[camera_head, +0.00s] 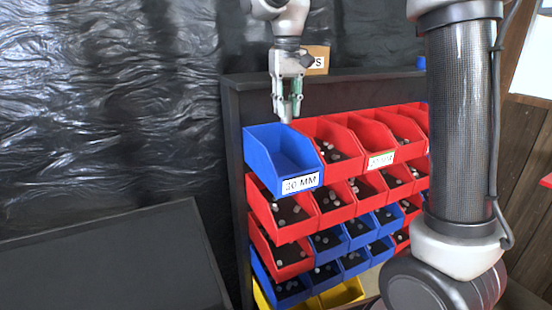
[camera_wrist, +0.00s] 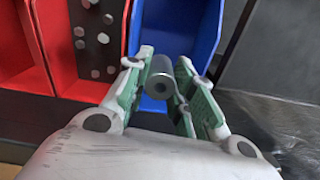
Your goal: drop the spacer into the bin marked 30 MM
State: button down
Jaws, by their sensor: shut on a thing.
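The blue bin (camera_head: 260,158) stands at the left end of the top row, its white label (camera_head: 301,183) appearing to read 30 MM. No parts show inside it. My gripper (camera_head: 287,114) points down above the back of this bin. In the wrist view my gripper (camera_wrist: 161,88) is shut on the spacer (camera_wrist: 162,75), a short grey cylinder with a hole, held between the green-padded fingers. The blue bin (camera_wrist: 207,32) shows just beyond it in that view. The spacer is hard to make out in the head view.
Red bins with small parts (camera_head: 335,150) stand right beside the blue bin; one has a label (camera_head: 381,159). More red, blue and yellow bins fill the rows below. A dark rack panel (camera_head: 235,130) rises at the left, and a cardboard sign (camera_head: 318,58) stands behind.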

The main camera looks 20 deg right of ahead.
jog(key=shift+f, duration=0.5)
jog(key=c, duration=1.1)
grip_release()
jog(key=shift+c, duration=0.2)
notch_tip(320, 180, up, 12)
jog(key=s+d+f+t, duration=0.2)
jog(key=s+d+f, duration=0.2)
jog(key=s+d, duration=0.75)
jog(key=s+d+f+m+t, duration=0.1)
jog(key=s+d+f+t, duration=0.1)
jog(key=s+f, duration=1.1)
jog(key=s+d, duration=0.1)
jog(key=s, duration=0.1)
jog(key=shift+s+d, duration=0.2)
jog(key=shift+s, duration=0.1)
